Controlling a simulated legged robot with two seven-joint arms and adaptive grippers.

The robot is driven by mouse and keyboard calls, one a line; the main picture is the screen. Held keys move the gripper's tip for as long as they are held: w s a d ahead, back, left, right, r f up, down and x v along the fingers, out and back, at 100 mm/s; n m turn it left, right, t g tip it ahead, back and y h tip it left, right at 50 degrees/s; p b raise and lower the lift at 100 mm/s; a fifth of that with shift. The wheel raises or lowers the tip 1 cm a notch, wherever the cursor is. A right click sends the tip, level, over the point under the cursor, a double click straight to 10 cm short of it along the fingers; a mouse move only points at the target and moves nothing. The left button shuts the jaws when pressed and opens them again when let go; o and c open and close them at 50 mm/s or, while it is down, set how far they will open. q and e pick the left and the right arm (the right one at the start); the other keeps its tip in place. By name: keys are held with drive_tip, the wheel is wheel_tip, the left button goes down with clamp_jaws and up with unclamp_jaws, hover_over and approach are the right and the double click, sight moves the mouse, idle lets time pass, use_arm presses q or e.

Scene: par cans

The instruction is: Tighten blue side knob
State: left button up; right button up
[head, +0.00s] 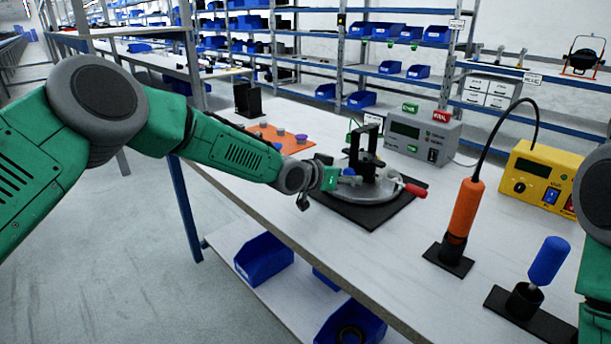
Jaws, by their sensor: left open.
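A black upright bracket (366,143) stands on a round grey metal plate (378,192) with a red-tipped handle (415,190). The plate rests on a black mat (371,219) on the workbench. A small blue spot, apparently the side knob (349,171), shows at the bracket's left side. My left gripper (340,181) reaches in from the left and is open at the knob. It partly hides the knob, and I cannot tell whether the fingers touch it. My right arm shows only at the right edge; its gripper is out of view.
A grey meter box (421,138) stands behind the fixture. An orange mat (285,137) with small knobs lies left. The bench's front middle is clear.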

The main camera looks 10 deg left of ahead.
use_arm(q)
drive_tip(key=shift+w+a+n+h+b, duration=0.1)
drive_tip(key=shift+a+n+h+b, duration=0.05)
drive_tip(key=shift+n+h+b, duration=0.2)
drive_tip(key=p+v, duration=0.3)
drive_tip(key=v, duration=1)
drive_tip(key=shift+s+r, duration=0.3)
drive_tip(key=shift+r, duration=0.1)
drive_tip(key=shift+a, duration=0.1)
